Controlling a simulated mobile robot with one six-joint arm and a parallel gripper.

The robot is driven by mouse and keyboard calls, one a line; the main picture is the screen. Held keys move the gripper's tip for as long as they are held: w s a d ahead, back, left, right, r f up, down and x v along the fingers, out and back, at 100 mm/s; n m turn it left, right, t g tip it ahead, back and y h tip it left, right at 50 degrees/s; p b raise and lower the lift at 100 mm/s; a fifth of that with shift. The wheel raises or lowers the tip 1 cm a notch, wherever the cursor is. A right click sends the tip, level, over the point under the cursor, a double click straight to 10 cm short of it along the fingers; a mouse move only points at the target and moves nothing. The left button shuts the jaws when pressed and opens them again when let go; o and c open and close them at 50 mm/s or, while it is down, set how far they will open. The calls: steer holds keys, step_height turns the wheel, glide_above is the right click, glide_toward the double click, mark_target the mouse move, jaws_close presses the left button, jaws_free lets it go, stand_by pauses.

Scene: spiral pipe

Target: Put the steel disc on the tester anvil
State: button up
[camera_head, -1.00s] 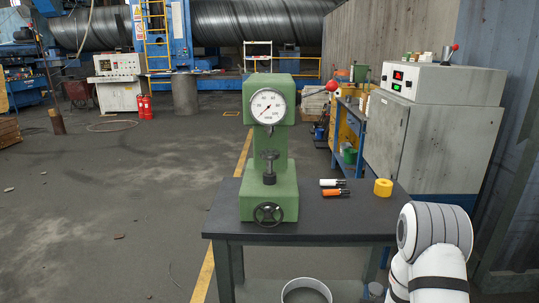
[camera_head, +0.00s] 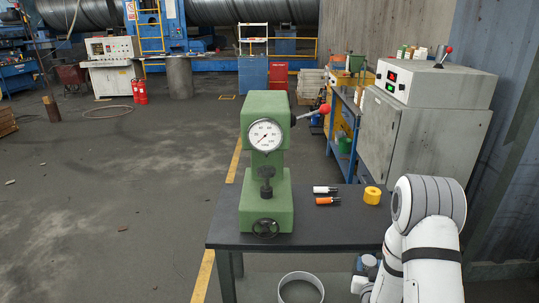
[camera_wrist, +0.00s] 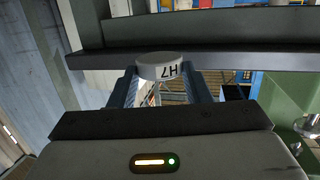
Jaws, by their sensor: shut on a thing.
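The green hardness tester (camera_head: 266,205) stands upright on the dark table, with a round dial on its head. Its dark anvil (camera_head: 266,172) sits on the screw below the dial, and nothing is seen lying on it. In the wrist view my gripper (camera_wrist: 168,84) is shut on the steel disc (camera_wrist: 160,66), a pale grey round piece with dark lettering, held between the fingertips. In the head view my white arm is at the lower right, right of the table; the disc cannot be made out there.
On the dark table (camera_head: 225,236), right of the tester, lie a white-and-black marker (camera_head: 325,190), an orange-and-black marker (camera_head: 327,201) and a yellow roll (camera_head: 372,195). A red-knobbed lever (camera_head: 324,108) sticks out from the tester's head. A grey cabinet (camera_head: 390,140) stands behind right.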

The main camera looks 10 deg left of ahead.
steer(key=s+a+r+n+y+b, duration=0.15)
steer(key=a+r+n+y, duration=0.3)
steer(key=a+r, duration=1.25)
steer(key=s+a+r+n+g+y, duration=0.1)
steer(key=s+a+r+y, duration=0.1)
steer(key=s+r, duration=0.6)
steer(key=s+a+r+n+g+y, duration=0.1)
steer(key=s+a+r+g+y, duration=0.1)
steer(key=s+a+r, duration=0.3)
steer(key=s+r+y, duration=0.1)
steer(key=s+r, duration=0.3)
steer(key=r, duration=0.1)
steer(key=shift+s+r+n, duration=0.15)
steer(key=shift+r+n, duration=0.2)
